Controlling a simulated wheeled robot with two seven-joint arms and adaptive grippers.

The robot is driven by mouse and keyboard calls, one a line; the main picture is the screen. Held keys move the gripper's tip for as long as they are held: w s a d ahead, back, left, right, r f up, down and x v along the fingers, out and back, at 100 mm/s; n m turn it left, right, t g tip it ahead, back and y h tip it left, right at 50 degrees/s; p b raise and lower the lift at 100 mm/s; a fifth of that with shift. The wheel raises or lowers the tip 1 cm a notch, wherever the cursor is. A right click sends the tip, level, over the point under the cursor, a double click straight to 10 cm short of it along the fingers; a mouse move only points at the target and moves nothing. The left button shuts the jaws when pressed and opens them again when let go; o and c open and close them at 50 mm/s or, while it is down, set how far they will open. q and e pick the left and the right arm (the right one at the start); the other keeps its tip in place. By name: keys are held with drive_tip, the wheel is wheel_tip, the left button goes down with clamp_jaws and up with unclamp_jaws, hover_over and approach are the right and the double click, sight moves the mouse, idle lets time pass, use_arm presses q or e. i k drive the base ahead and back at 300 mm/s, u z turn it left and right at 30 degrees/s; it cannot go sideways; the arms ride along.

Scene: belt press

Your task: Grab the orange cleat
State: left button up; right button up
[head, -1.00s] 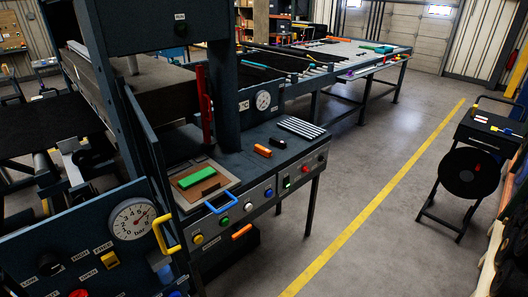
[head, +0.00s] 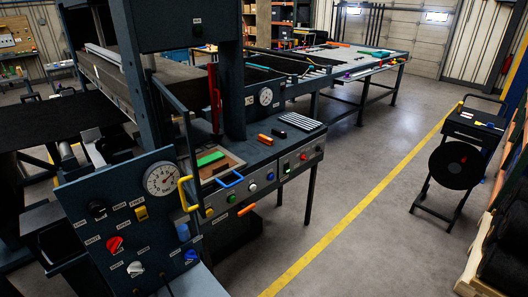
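A small orange block (head: 265,139), which looks like the orange cleat, lies on the dark top of the press bench, beside a small black block (head: 279,133). A second orange piece (head: 246,210) shows low at the front of the bench; I cannot tell whether it is a handle or a loose part. Another orange strip (head: 338,44) lies far off on the long table. Neither of my grippers is in view.
A tray (head: 236,164) with a green block (head: 210,158) and a blue handle (head: 230,179) sits left of the orange block. Silver rods (head: 300,121) lie to its right. A control panel (head: 120,225) stands in front at left. The floor (head: 330,200) right of the bench is open.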

sight(269, 141)
drive_tip(key=k, duration=0.35)
drive_tip(key=z, duration=0.9)
drive_tip(key=i, duration=3.1)
drive_tip(key=u, duration=2.85)
